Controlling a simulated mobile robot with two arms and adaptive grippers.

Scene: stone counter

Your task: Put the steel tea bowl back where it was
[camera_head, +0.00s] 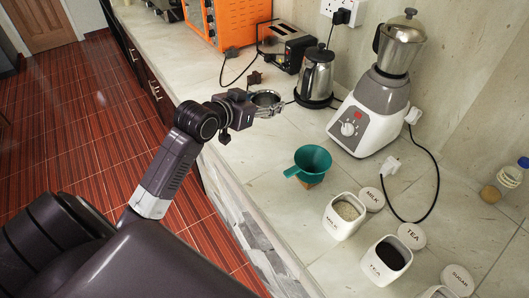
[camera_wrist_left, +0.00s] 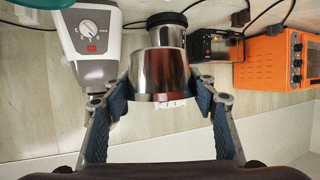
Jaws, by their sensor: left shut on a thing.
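My left gripper (camera_head: 262,104) reaches over the counter from the left. It is shut on the steel tea bowl (camera_head: 267,97), whose round rim shows between the fingers. In the left wrist view the shiny bowl (camera_wrist_left: 160,83) sits between the two blue finger pads (camera_wrist_left: 166,101). The bowl is held above the counter, in front of the steel kettle (camera_head: 316,75). The kettle also shows partly behind the bowl in the left wrist view (camera_wrist_left: 167,36). My right gripper is not in view.
A grey-white blender (camera_head: 365,118) stands right of the kettle, with a toaster (camera_head: 290,52) and orange oven (camera_head: 232,20) to the left. A teal funnel (camera_head: 313,160), the milk canister (camera_head: 343,222) and tea canister (camera_head: 384,265) stand nearer. Bare counter (camera_head: 255,150) lies below the gripper.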

